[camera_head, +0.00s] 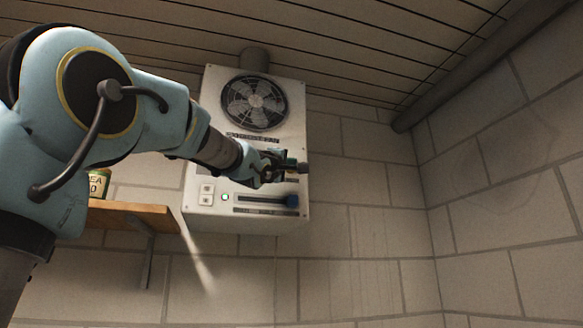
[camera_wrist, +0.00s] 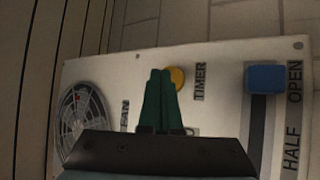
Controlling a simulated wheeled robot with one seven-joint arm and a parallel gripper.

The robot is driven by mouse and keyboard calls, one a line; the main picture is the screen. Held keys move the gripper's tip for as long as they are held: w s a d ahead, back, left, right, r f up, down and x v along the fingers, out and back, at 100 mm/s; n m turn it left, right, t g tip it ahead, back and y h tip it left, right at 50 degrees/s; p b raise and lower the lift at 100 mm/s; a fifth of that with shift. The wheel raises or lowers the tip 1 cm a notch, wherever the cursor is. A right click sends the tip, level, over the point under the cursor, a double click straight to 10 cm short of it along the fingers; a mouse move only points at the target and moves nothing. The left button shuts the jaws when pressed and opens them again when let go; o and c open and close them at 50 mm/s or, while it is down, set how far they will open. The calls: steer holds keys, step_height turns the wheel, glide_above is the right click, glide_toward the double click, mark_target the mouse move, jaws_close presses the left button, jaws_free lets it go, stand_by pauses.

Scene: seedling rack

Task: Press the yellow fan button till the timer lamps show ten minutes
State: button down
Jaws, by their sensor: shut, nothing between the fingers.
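The yellow fan button (camera_wrist: 178,78) shows in the wrist view on the white panel, between the FAN and TIMER lettering. My gripper (camera_wrist: 160,72) has its green fingers together and empty, with the tips partly covering the button's left side. I cannot tell whether they touch it. In the head view my gripper (camera_head: 290,162) is in front of the fan unit (camera_head: 293,110) and hides the button. A small lamp (camera_head: 225,197) glows green low on the unit. I cannot make out which timer lamps are lit.
A blue slider knob (camera_wrist: 266,78) sits beside the HALF and OPEN lettering. White switches (camera_head: 206,194) are at the unit's lower left. A wooden shelf (camera_head: 135,215) with a tin (camera_head: 99,184) is on the left. The wall on the right is clear.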

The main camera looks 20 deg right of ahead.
steer(key=shift+w, duration=0.4)
steer(key=shift+s, duration=0.2)
stand_by(0.5)
steer(key=shift+s, duration=0.65)
steer(key=shift+s+b, duration=0.1)
steer(key=shift+b, duration=0.2)
steer(key=shift+s+a+b, duration=0.2)
steer(key=shift+s+b, duration=0.25)
steer(key=shift+s, duration=0.75)
steer(key=shift+s+a+b, duration=0.15)
steer(key=shift+s+b, duration=0.3)
steer(key=shift+s, duration=0.7)
